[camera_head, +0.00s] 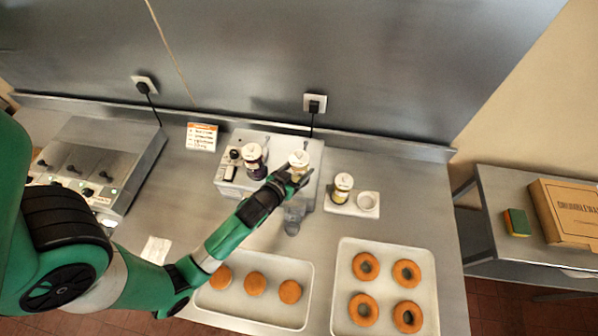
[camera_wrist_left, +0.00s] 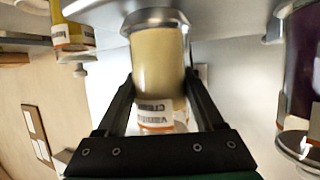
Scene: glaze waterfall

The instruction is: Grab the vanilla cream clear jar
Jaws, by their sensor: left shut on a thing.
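The vanilla cream clear jar (camera_head: 299,159) stands at the right side of the white machine, with its pale lid showing in the head view. In the left wrist view the jar (camera_wrist_left: 158,62) is clear with pale yellow cream inside and an orange-and-white label, seen upside down. My left gripper (camera_head: 288,180) is shut on this jar, with one dark finger on each side of it in the left wrist view (camera_wrist_left: 160,95). The fingers hide part of the jar in the head view. My right gripper is not in view.
A dark jar (camera_head: 252,160) stands left on the white machine (camera_head: 228,190). A yellow jar (camera_head: 342,189) sits in a white holder (camera_head: 353,210) to the right. Trays of round doughnuts (camera_head: 254,283) and ring doughnuts (camera_head: 407,273) lie in front. A clear vessel (camera_head: 293,220) is below the gripper.

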